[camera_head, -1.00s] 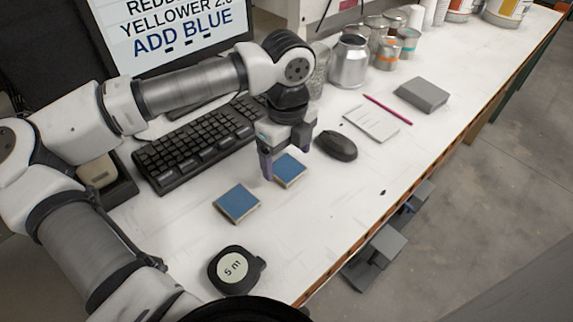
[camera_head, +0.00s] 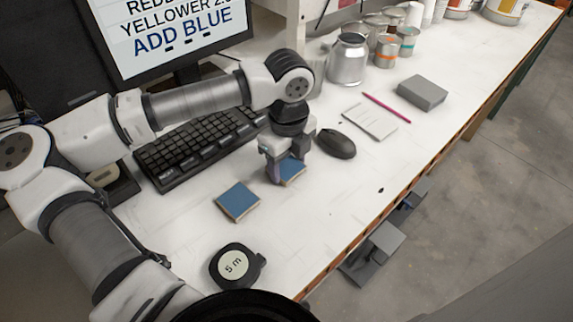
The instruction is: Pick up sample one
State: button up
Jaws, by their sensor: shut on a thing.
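Two blue square samples with pale edges lie on the white bench in the head view. The front-left sample (camera_head: 238,201) lies flat and free. The other sample (camera_head: 291,170) is farther back and to the right, partly hidden by my gripper (camera_head: 281,177). My gripper points down, with its fingers around this back sample, and is shut on it. The sample is at or very near the bench top; I cannot tell whether it is clear of it. No label tells the two samples apart.
A black keyboard (camera_head: 200,145) lies behind and left of my gripper, a black mouse (camera_head: 336,142) to its right. A tape measure (camera_head: 236,266) sits in front. A notepad (camera_head: 370,121), grey box (camera_head: 422,92) and metal cans (camera_head: 348,60) stand farther right. The bench front is mostly clear.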

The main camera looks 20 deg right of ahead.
aim_at(288, 167)
notch_tip(288, 167, up, 20)
jog(key=b, duration=0.3)
